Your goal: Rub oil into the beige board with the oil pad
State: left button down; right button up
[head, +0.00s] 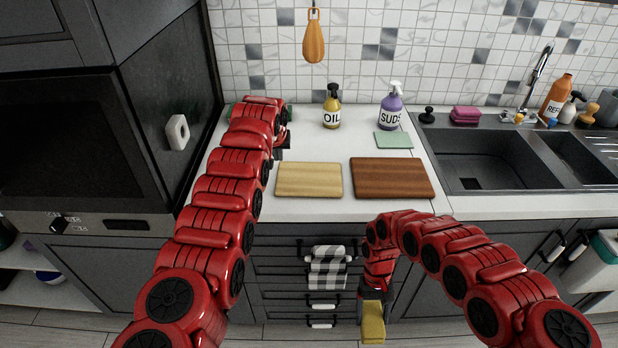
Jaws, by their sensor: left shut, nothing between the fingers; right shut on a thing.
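The beige board (309,180) lies flat on the white counter, left of a dark brown board. My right gripper (373,299) hangs low in front of the drawers, below the counter edge. It is shut on a yellow pad (373,326), seemingly the oil pad, which points down and is clear of the board. My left gripper (284,143) is over the counter behind the beige board's left side. It is shut and empty; its fingers are small and partly hidden by the arm. The yellow bottle labelled OIL (332,110) stands upright at the back.
The brown board (392,178) lies close right of the beige one. A green pad (394,140) and a purple SUDS bottle (391,110) are behind it. The sink (480,160) is to the right. A checked towel (328,268) hangs on the drawers. Bare counter lies in front of the boards.

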aim_at(280, 174)
pick_arm(q)
jog(key=shift+f+b, duration=0.65)
jog(key=shift+f, duration=1.8)
pick_arm(e)
jog(key=shift+f, duration=0.65)
pick_arm(q)
jog(key=shift+f+b, duration=0.45)
pick_arm(e)
jog(key=shift+f, duration=0.45)
jog(key=shift+r, duration=0.1)
pick_arm(q)
jog(key=shift+r+p, duration=0.8)
jog(key=shift+r, duration=0.5)
pick_arm(e)
jog(key=shift+r, duration=0.7)
pick_arm(q)
jog(key=shift+r, duration=1.7)
pick_arm(e)
jog(key=shift+f, duration=0.15)
